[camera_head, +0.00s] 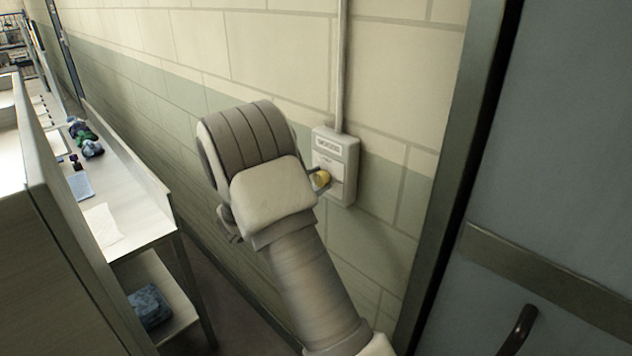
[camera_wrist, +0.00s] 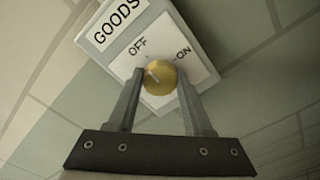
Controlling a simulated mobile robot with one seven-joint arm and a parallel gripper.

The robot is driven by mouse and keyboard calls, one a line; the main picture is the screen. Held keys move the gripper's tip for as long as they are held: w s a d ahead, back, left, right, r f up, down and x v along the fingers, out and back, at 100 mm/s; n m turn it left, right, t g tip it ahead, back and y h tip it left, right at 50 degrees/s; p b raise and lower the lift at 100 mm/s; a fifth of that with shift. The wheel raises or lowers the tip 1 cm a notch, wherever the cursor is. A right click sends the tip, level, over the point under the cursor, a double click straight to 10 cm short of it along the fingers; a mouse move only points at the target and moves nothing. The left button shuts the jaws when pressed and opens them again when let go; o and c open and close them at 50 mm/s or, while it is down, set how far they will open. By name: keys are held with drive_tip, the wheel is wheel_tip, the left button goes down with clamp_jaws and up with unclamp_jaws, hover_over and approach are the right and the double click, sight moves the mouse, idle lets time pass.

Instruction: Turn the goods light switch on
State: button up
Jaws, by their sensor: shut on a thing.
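The goods light switch is a pale grey box (camera_head: 346,150) on the wall at the end of a conduit. In the wrist view its plate (camera_wrist: 165,35) reads GOODS, with OFF at the upper left of the knob and ON at the upper right. The round yellow knob (camera_wrist: 160,77) also shows in the head view (camera_head: 323,180). A small pale mark on it lies toward its upper left, nearer the OFF side. My gripper (camera_wrist: 160,82) is shut on the knob, one finger on each side. In the head view my wrist hides much of the fingers.
A grey door (camera_head: 560,150) with a dark frame and a handle (camera_head: 517,332) stands to the right. At left is a bench (camera_head: 140,205) with small items on it and a blue folded thing (camera_head: 149,305) on its lower shelf. The block wall lies close behind my wrist.

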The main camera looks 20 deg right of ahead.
clamp_jaws()
